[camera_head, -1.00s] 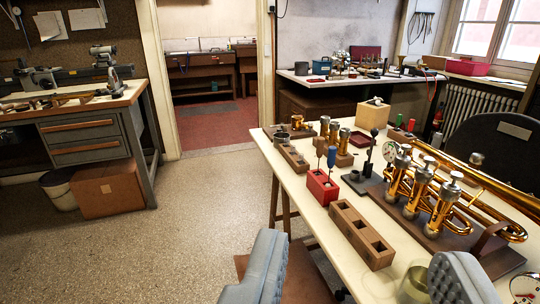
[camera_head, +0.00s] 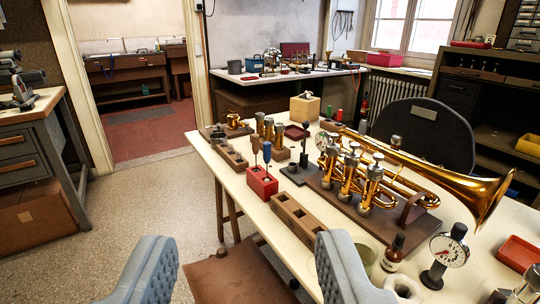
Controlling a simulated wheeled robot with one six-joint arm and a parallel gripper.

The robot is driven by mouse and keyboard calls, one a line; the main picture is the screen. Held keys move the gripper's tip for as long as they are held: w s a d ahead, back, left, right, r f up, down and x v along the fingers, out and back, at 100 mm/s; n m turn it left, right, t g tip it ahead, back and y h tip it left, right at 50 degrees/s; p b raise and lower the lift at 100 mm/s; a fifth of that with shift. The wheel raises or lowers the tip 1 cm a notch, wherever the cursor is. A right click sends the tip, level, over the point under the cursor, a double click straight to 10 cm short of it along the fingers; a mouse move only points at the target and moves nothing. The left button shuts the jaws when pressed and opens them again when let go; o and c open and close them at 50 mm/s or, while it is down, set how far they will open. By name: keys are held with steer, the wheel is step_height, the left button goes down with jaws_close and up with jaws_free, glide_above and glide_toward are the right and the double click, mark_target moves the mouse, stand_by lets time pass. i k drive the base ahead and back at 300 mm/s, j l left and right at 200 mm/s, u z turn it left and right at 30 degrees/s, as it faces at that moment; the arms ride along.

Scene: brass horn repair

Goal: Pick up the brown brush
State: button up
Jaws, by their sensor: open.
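A brown-tipped tool that looks like the brown brush (camera_head: 255,146) stands upright in a red block (camera_head: 261,182) on the workbench (camera_head: 240,201). A blue-tipped tool (camera_head: 267,151) stands right beside it in the same block. The lower ends of both are hidden in the block. My gripper (camera_head: 242,240) is open and empty, its two grey padded fingers wide apart at the bottom of the view. The brush is beyond the fingers, ahead and a little right of the middle of the gap.
A wooden block with square holes (camera_head: 300,217) lies in front of the red block. A brass trumpet (camera_head: 410,165) on a dark stand, a small bottle (camera_head: 394,252) and a dial gauge (camera_head: 447,250) are to the right. A brown stool (camera_head: 240,278) is below.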

mark_target(255, 137)
steer(key=z, duration=1.8)
steer(key=u, duration=1.8)
steer(key=i+j, duration=0.1)
steer(key=j, duration=0.55)
steer(key=i+j+z, duration=0.15)
steer(key=j, duration=1.1)
steer(key=i+j+z, duration=0.1)
steer(key=i, duration=0.35)
steer(key=i+j+z, duration=0.15)
steer(key=i+j, duration=0.2)
steer(key=i, duration=0.1)
